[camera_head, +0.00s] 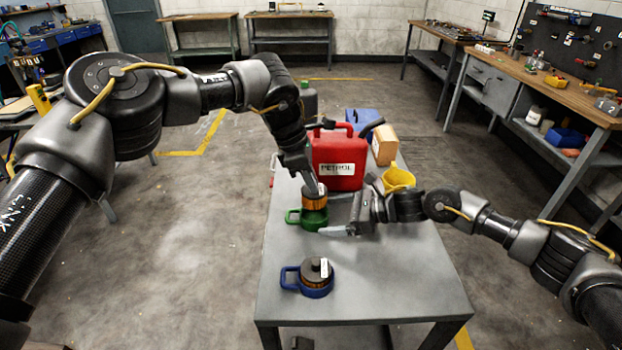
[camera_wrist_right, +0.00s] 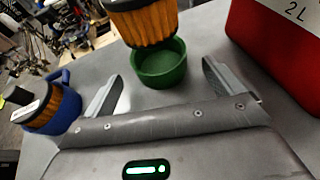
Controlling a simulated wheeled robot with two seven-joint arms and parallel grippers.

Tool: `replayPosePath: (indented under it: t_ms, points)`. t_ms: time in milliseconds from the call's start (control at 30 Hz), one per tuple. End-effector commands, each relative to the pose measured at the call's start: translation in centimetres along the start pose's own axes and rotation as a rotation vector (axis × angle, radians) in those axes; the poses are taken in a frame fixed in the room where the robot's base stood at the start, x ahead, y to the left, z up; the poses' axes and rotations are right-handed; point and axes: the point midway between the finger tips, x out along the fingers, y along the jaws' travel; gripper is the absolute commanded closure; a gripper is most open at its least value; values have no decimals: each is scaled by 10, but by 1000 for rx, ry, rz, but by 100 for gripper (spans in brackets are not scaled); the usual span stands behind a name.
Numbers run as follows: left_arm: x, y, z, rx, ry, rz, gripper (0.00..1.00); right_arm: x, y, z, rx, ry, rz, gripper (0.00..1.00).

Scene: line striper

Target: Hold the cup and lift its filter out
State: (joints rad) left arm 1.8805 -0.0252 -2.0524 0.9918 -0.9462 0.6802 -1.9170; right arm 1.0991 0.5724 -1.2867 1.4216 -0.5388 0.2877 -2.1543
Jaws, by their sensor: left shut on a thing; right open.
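The green cup (camera_head: 310,221) stands upright on the grey table, its handle to the left. Its orange pleated filter (camera_head: 314,201) is above it. In the right wrist view the filter (camera_wrist_right: 145,22) hangs over the green cup (camera_wrist_right: 160,66), and part of the cup's inside shows below it. My left gripper (camera_head: 312,188) is shut on the filter's top from above. My right gripper (camera_head: 339,222) is open beside the cup. In the right wrist view its two fingers (camera_wrist_right: 165,88) are spread wide, with the cup ahead between them and apart from both.
A blue cup (camera_head: 317,292) with a dark-capped orange filter stands nearer on the table (camera_head: 410,285). Behind are a red petrol can (camera_head: 337,152), a yellow funnel-like vessel (camera_head: 397,179) and a tan box (camera_head: 384,146). The table's front right is clear.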

Motion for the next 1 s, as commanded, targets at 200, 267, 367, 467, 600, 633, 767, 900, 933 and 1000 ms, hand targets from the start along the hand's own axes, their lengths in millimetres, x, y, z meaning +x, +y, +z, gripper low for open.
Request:
replayPosePath:
  t_ms: [200,267,367,467,600,633,767,900,933,1000]
  points:
    - [0,0,0,0,0,0,100,-48,-1,0,-1,0,-3,6]
    - [0,0,0,0,0,0,100,-58,-1,0,0,1,-2,6]
    - [0,0,0,0,0,0,100,-72,-1,0,0,0,-2,6]
    - [0,0,0,0,0,0,100,-80,0,0,0,0,-1,6]
    - [0,0,0,0,0,0,100,-85,0,0,0,-1,0,6]
    - [0,0,0,0,0,0,100,-85,0,0,0,-1,1,6]
    - [-5,0,2,0,0,1,100,-86,0,3,0,-1,0,6]
    - [-20,1,8,1,0,3,100,-90,0,12,0,-1,0,6]
    - [-25,0,9,1,0,3,100,-91,0,14,0,-1,0,6]
    - [-31,0,11,0,0,1,100,-92,0,17,0,0,0,6]
